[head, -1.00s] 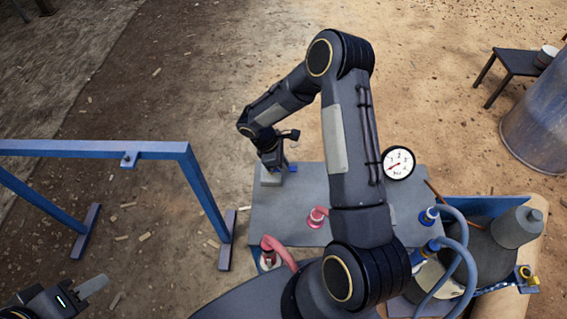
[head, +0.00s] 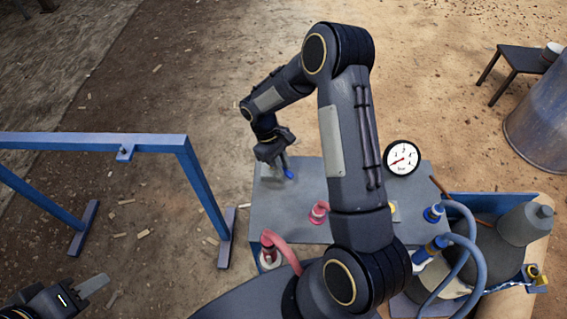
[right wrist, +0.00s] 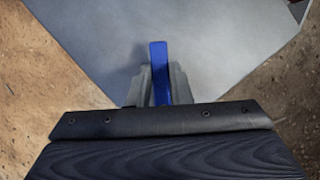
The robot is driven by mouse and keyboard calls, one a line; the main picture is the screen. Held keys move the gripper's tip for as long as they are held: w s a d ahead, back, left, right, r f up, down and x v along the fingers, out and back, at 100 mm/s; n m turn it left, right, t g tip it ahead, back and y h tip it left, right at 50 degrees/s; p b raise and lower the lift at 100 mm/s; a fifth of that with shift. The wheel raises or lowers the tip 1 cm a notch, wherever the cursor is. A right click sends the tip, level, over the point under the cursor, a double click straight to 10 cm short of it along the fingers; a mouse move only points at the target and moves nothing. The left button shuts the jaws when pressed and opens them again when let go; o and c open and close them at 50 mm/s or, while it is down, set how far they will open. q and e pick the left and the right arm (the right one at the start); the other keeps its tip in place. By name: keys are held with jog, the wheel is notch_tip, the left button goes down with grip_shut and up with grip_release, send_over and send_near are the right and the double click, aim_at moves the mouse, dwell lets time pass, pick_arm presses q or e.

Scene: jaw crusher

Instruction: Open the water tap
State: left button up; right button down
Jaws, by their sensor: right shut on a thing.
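The blue tap handle (head: 289,173) is at the far left corner of a grey table; the tap body is mostly hidden by my gripper. My right gripper (head: 281,163) reaches down over that corner, tilted. In the right wrist view, the blue handle (right wrist: 158,60) stands between the two grey fingers of my right gripper (right wrist: 156,85), which are shut on it. My left gripper (head: 92,288) is at the lower left, far from the tap; only part of it shows, so its opening is unclear.
The grey table (head: 285,215) carries red fittings (head: 319,212), a dial gauge (head: 402,158) and blue-ended hoses (head: 434,213). A blue metal frame (head: 90,142) stands at left. Bare ground lies beyond the table.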

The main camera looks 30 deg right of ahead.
jog(key=m, duration=0.2)
jog(key=a+m+y, duration=0.1)
jog(key=m+y+b, duration=0.1)
jog(key=m, duration=0.1)
jog(key=shift+s+a+m, duration=0.1)
jog(key=shift+a+m, duration=0.2)
jog(key=shift+a, duration=0.1)
jog(key=shift+w+a+m+y, duration=0.1)
jog(key=shift+a+m+y, duration=0.2)
jog(key=shift+m, duration=0.55)
jog(key=shift+w+a+m+y, duration=0.1)
jog(key=shift+a+m+y, duration=0.15)
jog(key=shift+m+y, duration=0.4)
jog(key=shift+w+a+m+y, duration=0.15)
jog(key=shift+a+m, duration=0.1)
jog(key=shift+m, duration=0.75)
jog(key=shift+t, duration=0.3)
jog(key=c, duration=1.3)
grip_release()
jog(key=shift+s, duration=0.1)
jog(key=shift+r, duration=0.1)
jog(key=v, duration=0.7)
jog(key=shift+w+r, duration=0.25)
jog(key=shift+r, duration=0.05)
